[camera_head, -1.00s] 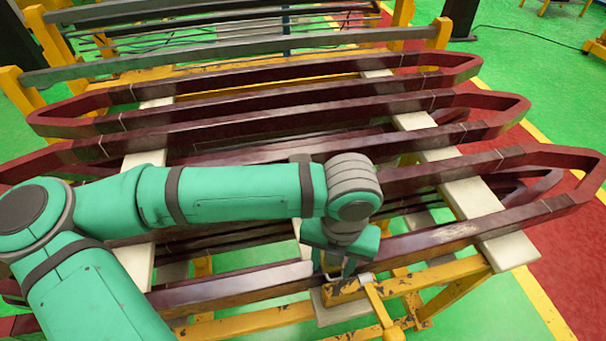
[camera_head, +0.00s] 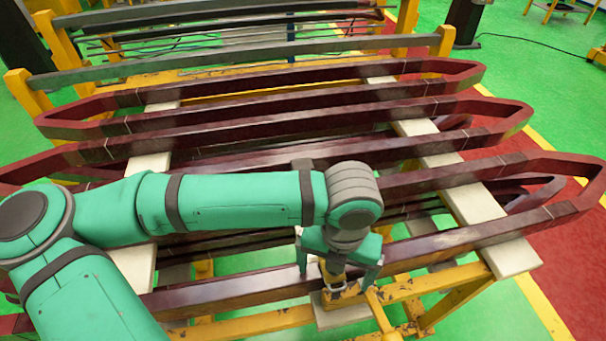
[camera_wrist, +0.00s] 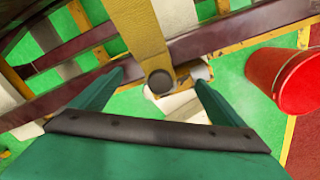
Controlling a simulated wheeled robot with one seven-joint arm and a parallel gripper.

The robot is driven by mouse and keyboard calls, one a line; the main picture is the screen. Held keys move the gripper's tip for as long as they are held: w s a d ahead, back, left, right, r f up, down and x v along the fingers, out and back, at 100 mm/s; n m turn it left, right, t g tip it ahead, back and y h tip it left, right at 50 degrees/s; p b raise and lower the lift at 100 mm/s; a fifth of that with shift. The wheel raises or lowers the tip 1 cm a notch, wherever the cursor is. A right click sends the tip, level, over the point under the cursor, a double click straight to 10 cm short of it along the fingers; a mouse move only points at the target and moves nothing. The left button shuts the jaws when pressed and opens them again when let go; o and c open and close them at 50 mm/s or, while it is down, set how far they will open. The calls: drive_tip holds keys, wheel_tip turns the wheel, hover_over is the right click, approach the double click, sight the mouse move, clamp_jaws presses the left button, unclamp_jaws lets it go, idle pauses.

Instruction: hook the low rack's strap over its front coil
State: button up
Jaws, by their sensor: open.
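The front coil (camera_head: 440,245) is a long dark red bar along the near side of the low yellow rack (camera_head: 440,276); it crosses the wrist view (camera_wrist: 250,27). A tan strap (camera_wrist: 138,28) comes down across this bar in the wrist view and ends at a dark round piece (camera_wrist: 160,83). A pale metal piece (camera_wrist: 192,72) lies beside that end. Whether the strap is hooked there I cannot tell. My gripper (camera_head: 340,272) is open over the front coil, its fingers spread either side of the strap's end. In the wrist view my gripper (camera_wrist: 160,78) holds nothing.
Several more dark red coils (camera_head: 300,105) lie in rows behind, on pale cross boards (camera_head: 477,200). A red bucket (camera_wrist: 285,78) stands at the right in the wrist view. Yellow rack beams lie close below my gripper. Green floor is open at the far right.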

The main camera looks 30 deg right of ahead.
drive_tip(key=shift+s+d+r, duration=0.15)
drive_tip(key=shift+r, duration=3.35)
